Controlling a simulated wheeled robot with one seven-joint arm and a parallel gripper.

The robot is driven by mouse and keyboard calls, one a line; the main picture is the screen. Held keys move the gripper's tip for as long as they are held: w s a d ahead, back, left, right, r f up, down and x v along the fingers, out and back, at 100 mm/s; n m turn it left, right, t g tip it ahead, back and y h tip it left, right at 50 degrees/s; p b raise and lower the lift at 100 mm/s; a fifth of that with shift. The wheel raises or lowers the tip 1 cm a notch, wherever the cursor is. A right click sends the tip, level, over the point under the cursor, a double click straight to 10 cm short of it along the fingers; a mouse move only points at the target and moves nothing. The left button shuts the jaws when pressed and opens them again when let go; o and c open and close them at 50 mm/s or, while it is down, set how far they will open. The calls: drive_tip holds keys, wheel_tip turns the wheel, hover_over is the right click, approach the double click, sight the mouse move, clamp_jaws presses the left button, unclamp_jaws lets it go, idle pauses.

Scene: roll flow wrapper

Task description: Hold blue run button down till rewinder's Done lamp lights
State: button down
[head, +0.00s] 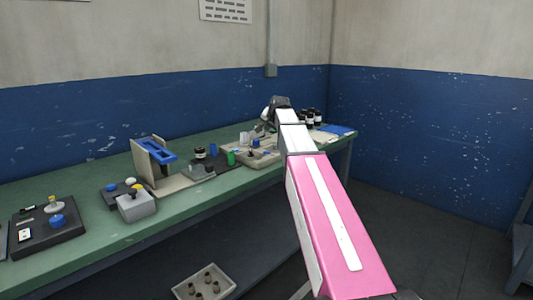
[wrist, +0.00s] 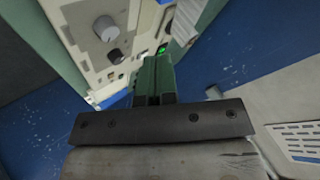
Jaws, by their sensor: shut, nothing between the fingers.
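In the wrist view a pale control panel (wrist: 88,52) carries a large grey knob (wrist: 105,28) and a smaller dark knob (wrist: 115,56). A small green light (wrist: 162,48) glows on it just beyond my fingertips; I cannot read a label there. My gripper (wrist: 154,62) is shut and empty, its tips at or close to the panel's edge. I cannot tell whether they touch it. No blue run button shows clearly there; the fingers may hide it. In the head view my gripper is hidden around the far end of my arm, over the bench.
A tray (head: 205,283) of small parts sits below.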

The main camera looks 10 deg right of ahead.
sight(267, 152)
drive_tip(key=shift+f, duration=4.35)
drive_tip(key=shift+f, duration=0.15)
drive_tip(key=shift+f, duration=0.25)
